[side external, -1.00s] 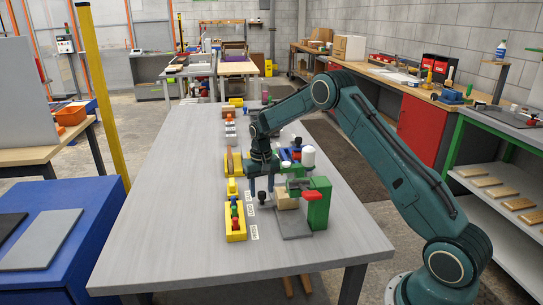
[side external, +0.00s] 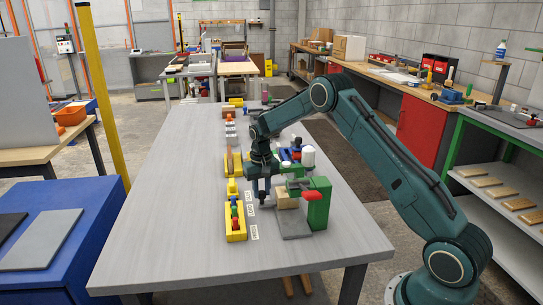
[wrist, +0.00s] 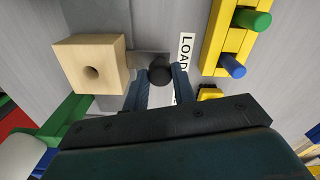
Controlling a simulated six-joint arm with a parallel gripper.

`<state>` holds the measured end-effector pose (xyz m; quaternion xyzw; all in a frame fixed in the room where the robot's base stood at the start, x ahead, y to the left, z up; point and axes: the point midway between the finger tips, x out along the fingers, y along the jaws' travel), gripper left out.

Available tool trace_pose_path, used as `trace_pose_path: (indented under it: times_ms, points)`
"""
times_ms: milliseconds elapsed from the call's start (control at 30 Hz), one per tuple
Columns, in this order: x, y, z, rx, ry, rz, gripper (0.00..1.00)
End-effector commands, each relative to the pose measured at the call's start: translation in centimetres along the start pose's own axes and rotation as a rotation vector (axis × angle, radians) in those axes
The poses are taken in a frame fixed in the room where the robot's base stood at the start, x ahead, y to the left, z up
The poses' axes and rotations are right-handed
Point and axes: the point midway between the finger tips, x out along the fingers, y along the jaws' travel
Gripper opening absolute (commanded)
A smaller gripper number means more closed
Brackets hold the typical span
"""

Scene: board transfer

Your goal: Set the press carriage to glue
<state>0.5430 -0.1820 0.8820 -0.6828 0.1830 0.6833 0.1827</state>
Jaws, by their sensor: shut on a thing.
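My gripper (side external: 262,197) is low over the table, next to the row of white labels, with its fingers shut around a round black knob. In the wrist view the black knob (wrist: 159,69) sits between the fingertips, next to the LOAD label (wrist: 186,54). A pale wooden block (wrist: 90,63) with a round hole stands left of the knob in that view. In the side view the wooden block (side external: 287,201) stands by the green press (side external: 319,205) with its red part (side external: 312,195). A grey plate (side external: 294,227) lies in front of the block. The knob is mostly hidden in the side view.
A yellow rack (side external: 236,231) with coloured pegs stands left of the labels; its green and blue pegs show in the wrist view. A white-topped bottle (side external: 308,156) and blue and red items stand behind the press. The near end of the table (side external: 200,262) is clear.

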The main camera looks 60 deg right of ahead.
Motion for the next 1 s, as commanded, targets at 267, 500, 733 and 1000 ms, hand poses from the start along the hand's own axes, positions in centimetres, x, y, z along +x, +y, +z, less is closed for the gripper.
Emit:
trace_pose_path:
  times_ms: [267, 500, 733, 1000]
  points:
    - [0.0, 0.5, -2.2, 0.001, 0.002, -0.001, 0.00]
    - [0.0, 1.0, -4.2, 0.001, 0.004, -0.002, 0.00]
    - [0.0, 1.3, -5.8, 0.000, 0.005, -0.002, 0.00]
    - [0.0, 1.8, -7.5, -0.002, 0.005, -0.002, 0.00]
